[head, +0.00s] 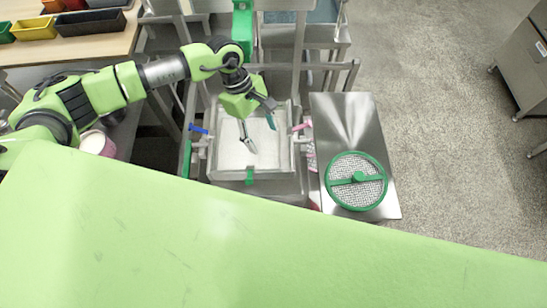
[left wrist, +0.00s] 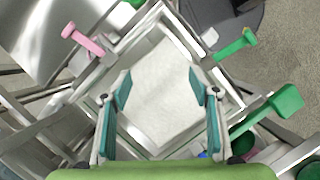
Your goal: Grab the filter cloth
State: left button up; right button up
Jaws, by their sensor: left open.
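The filter cloth (head: 230,152) is a pale, whitish sheet lying inside a square metal frame (head: 212,174). My left gripper (head: 261,134) is open and points down over the cloth in the head view. In the left wrist view the cloth (left wrist: 160,98) spreads between and beyond the two open teal-lined fingers of my left gripper (left wrist: 159,80). Nothing is held between the fingers. The gripper hides part of the cloth, and I cannot tell how far the fingertips are above it. My right gripper is not in view.
Pink (head: 300,127), blue (head: 198,129) and green (head: 249,176) handles stick out around the frame. A steel table (head: 331,115) to the right bears a round green-rimmed sieve (head: 356,181). A wooden table (head: 90,47) with coloured bins stands at upper left.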

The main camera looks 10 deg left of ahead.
aim_at(273, 160)
pick_arm(q)
jog(key=b+x, duration=0.3)
jog(key=x, duration=0.4)
jog(key=shift+f, duration=0.4)
jog(key=shift+d+f+b, duration=0.35)
jog(key=shift+f+b, duration=0.15)
jog(key=shift+b, duration=0.2)
jog(key=shift+s+f, duration=0.1)
jog(key=shift+f, duration=0.15)
jog(key=shift+s, duration=0.1)
jog(key=c, duration=0.6)
grip_shut()
notch_tip(273, 160, up, 12)
jog(key=p, duration=0.6)
